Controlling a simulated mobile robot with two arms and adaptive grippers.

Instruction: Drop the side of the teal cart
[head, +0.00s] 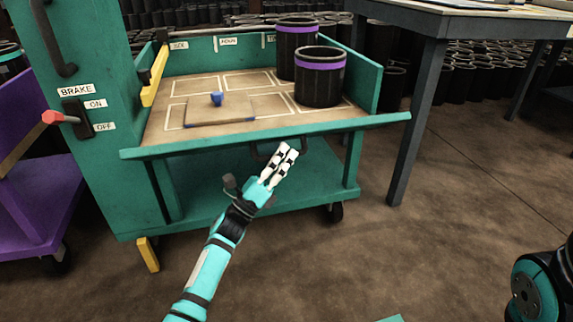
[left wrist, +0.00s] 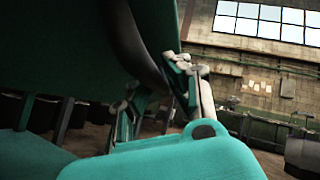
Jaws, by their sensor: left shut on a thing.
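The teal cart (head: 245,185) stands in front of me in the head view. Its front side (head: 350,124) shows as a narrow teal strip along the tray's front edge; I cannot tell its exact tilt. A dark handle (head: 258,152) hangs at the middle of that edge and shows as a dark curved bar in the left wrist view (left wrist: 135,42). My left gripper (head: 285,154) is at this handle, shut on it, with its fingers (left wrist: 160,92) at the bar's lower end. My right gripper is out of view.
Two black bins with purple bands (head: 320,80) and a flat board with a blue knob (head: 217,99) sit on the tray. A brake lever (head: 62,118) is on the left post. A purple cart (head: 30,190) stands left, a table (head: 440,22) right.

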